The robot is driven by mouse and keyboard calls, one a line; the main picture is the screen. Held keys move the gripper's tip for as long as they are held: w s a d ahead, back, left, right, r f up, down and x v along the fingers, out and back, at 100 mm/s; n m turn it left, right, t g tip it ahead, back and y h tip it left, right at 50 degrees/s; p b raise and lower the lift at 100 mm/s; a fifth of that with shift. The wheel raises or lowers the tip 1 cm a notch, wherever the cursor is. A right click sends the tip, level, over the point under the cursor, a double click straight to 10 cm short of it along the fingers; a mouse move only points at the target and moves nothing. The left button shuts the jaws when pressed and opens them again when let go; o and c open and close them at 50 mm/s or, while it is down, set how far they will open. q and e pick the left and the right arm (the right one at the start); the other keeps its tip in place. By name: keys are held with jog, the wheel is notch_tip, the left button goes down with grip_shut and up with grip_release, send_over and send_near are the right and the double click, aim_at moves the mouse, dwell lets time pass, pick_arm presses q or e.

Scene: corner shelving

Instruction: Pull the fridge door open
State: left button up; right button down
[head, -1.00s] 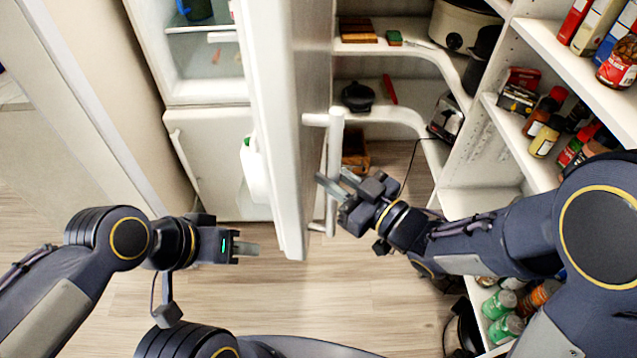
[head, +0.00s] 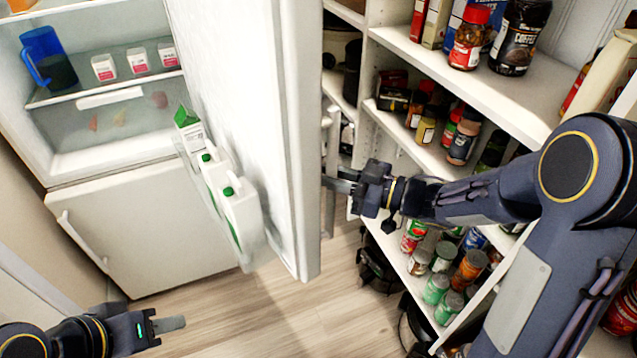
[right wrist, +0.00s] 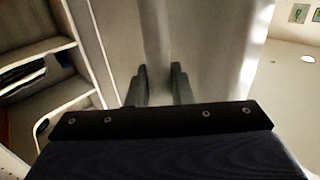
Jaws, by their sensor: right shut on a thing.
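The white fridge door (head: 245,100) stands swung wide open, its inner side with bottle racks facing left. The door handle (head: 331,140) is a white vertical bar on its outer side, partly hidden behind the door edge and my gripper. My right gripper (head: 338,184) is shut on the handle; in the right wrist view its two fingers (right wrist: 158,80) sit on either side of the pale bar (right wrist: 156,40). My left gripper (head: 172,324) is low at the left, away from the door, touching nothing; whether its fingers are together is unclear.
The open fridge (head: 105,85) holds a blue jug (head: 48,58) and small cartons. White jugs (head: 240,215) stand in the door rack. Corner shelves (head: 480,75) with jars and cans rise close behind my right arm. Wooden floor (head: 270,310) is clear below the door.

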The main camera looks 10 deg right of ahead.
jog(key=shift+w+d, duration=0.2)
jog(key=shift+d, duration=0.05)
jog(key=c, duration=1.3)
grip_release()
jog(key=shift+c, duration=0.2)
jog(key=v, duration=0.7)
jog(key=shift+d+b, duration=0.35)
jog(key=shift+s, duration=0.15)
